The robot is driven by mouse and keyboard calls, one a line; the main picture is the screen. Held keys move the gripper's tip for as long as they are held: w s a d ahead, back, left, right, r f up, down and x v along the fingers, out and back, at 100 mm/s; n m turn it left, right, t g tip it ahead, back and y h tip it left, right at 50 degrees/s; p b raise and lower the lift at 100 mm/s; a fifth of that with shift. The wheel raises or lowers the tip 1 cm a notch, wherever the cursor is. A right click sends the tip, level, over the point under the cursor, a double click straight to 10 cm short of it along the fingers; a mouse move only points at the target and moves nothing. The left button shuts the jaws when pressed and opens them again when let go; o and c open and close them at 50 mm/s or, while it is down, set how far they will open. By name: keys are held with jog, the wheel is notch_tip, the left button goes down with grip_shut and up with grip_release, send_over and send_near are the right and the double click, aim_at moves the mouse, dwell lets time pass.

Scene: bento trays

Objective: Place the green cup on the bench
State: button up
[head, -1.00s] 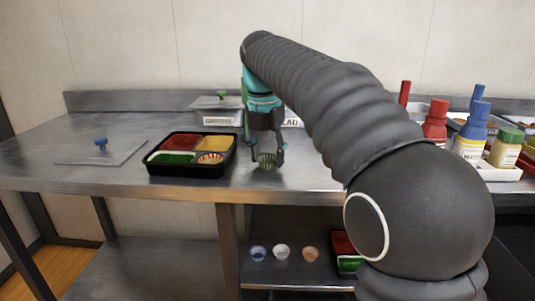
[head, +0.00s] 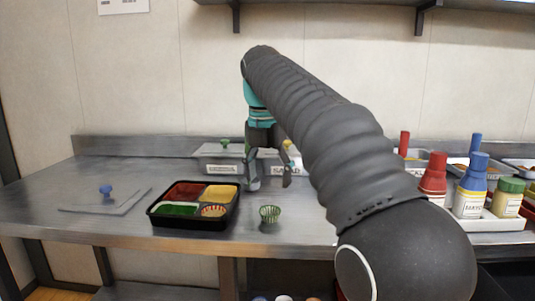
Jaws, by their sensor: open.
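The green cup (head: 270,214), a small pleated cup with pale stripes, stands on the steel bench (head: 300,229) in the head view, right of the black bento tray. My gripper (head: 268,187) is above and slightly behind it, fingers pointing down and spread apart. Nothing shows between the fingers, and a gap separates them from the cup.
The black bento tray (head: 155,218) holds red, yellow and green fills and an orange striped cup (head: 213,211). A lid with a blue knob (head: 106,191) lies at left. Labelled containers (head: 221,169) stand behind. Bottles (head: 470,187) stand in a white tray (head: 463,224) at right.

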jog(key=shift+s+a+r, duration=0.1)
jog(key=shift+s+r, duration=0.05)
jog(key=shift+r, duration=0.85)
jog(key=shift+s+a+r, duration=0.1)
jog(key=shift+r, duration=0.85)
jog(key=shift+d, duration=0.15)
jog(key=s+d+f+m+t, duration=0.2)
jog(key=s+d+f+m, duration=0.5)
jog(key=s+d+m, duration=0.7)
jog(key=s+d+f+m+t, duration=0.1)
jog(key=s+f+m, duration=0.5)
jog(key=f+m, duration=0.2)
jog(key=s+d+f+m+t, duration=0.1)
jog(key=s+d+f+m, duration=0.1)
jog(key=s+f+m, duration=0.4)
notch_tip(320, 180, down, 4)
jog(key=m, duration=0.3)
jog(key=shift+f+y, duration=0.2)
jog(key=shift+y, duration=0.1)
jog(key=shift+d, duration=0.1)
